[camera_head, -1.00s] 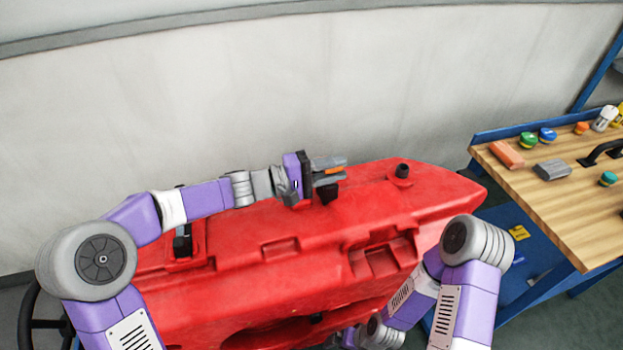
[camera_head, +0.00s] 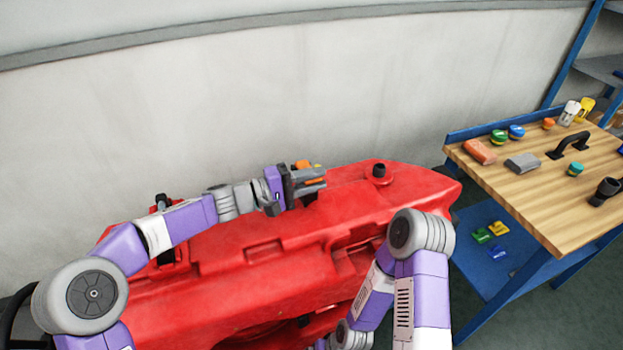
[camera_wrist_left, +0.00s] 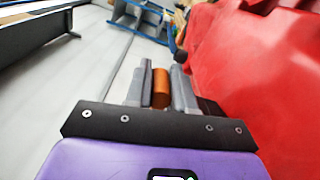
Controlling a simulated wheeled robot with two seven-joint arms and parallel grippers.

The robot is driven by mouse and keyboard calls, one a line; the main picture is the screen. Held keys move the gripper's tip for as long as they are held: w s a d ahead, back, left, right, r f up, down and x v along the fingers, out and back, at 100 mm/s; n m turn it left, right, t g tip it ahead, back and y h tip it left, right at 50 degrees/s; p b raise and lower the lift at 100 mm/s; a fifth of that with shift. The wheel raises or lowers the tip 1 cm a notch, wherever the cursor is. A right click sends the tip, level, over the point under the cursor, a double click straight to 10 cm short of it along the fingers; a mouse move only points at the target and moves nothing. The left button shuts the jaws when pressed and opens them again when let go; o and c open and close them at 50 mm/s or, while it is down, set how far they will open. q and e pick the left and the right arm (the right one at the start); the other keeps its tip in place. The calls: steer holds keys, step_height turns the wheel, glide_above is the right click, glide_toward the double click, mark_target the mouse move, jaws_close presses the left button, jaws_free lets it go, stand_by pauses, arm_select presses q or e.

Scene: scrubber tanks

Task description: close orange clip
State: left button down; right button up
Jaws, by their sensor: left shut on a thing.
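The orange clip (camera_head: 303,164) shows as a small orange patch just above my left gripper's fingers, at the far edge of the red tank (camera_head: 230,290). My left gripper (camera_head: 312,182) is over the tank's top, its fingers pointing right. In the left wrist view an orange piece of the clip (camera_wrist_left: 161,88) sits between the two grey fingers, and the gripper (camera_wrist_left: 160,92) is shut on it. The fingers hide most of the clip, so I cannot tell whether it is open or closed. My right arm shows in front of the tank; its gripper is out of sight.
A black cap (camera_head: 379,170) stands on the tank's right part. A wooden-topped bench (camera_head: 540,190) with several small items is at the right, with a blue lower shelf (camera_head: 475,260). A pale wall (camera_head: 250,110) rises behind the tank.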

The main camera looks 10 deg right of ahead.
arm_select(q)
steer(key=c, duration=1)
jaws_free()
steer(key=shift+o, duration=0.2)
steer(key=shift+a, duration=0.1)
steer(key=a, duration=0.5)
steer(key=s+a+p, duration=0.1)
steer(key=a, duration=0.1)
steer(key=shift+a, duration=0.2)
